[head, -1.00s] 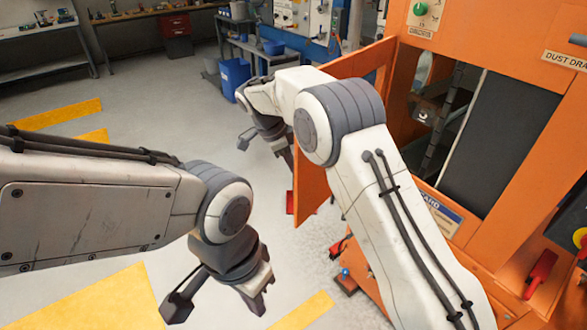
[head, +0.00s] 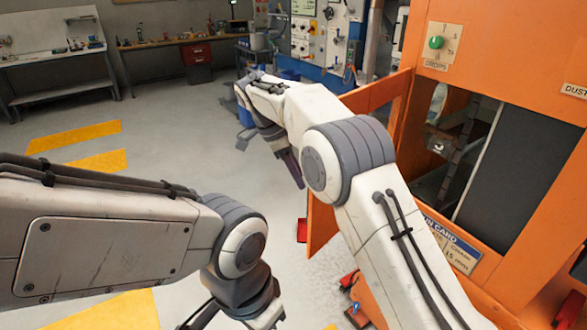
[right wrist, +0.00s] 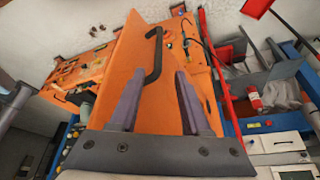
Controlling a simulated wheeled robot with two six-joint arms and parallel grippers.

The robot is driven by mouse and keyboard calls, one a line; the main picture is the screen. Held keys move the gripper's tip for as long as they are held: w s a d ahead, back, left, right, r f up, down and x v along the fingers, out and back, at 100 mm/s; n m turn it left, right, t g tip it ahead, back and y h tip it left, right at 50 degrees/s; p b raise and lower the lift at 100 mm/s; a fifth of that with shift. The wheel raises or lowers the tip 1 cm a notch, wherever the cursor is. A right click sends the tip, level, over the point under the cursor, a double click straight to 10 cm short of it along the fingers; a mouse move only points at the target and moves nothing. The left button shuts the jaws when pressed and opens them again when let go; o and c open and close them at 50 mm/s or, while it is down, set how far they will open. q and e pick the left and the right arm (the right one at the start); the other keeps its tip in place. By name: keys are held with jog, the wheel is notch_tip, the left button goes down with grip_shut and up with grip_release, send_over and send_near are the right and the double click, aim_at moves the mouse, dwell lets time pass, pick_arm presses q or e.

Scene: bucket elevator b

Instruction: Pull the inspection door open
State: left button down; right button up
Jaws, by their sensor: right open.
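The orange inspection door (head: 380,94) stands swung out from the orange machine housing, partly hidden behind my right arm. In the right wrist view the orange panel (right wrist: 125,75) fills the middle, with a black bar handle (right wrist: 154,55) on its face. My right gripper (head: 270,158) is open on the outer side of the door. In the right wrist view its two fingers (right wrist: 160,76) are spread, with the handle beyond and between their tips; nothing shows gripped. My left gripper (head: 232,318) is low in the head view, fingers apart, tips cut off by the frame.
The opening (head: 460,150) beside the door shows a dark interior. A green knob (head: 436,42) sits above it. Red-handled parts (head: 350,282) lie low by the housing. A workbench (head: 180,42) stands at the back. The floor left of the door is clear.

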jog(key=v, duration=0.2)
jog(key=shift+a+r, duration=0.1)
jog(key=shift+r, duration=0.15)
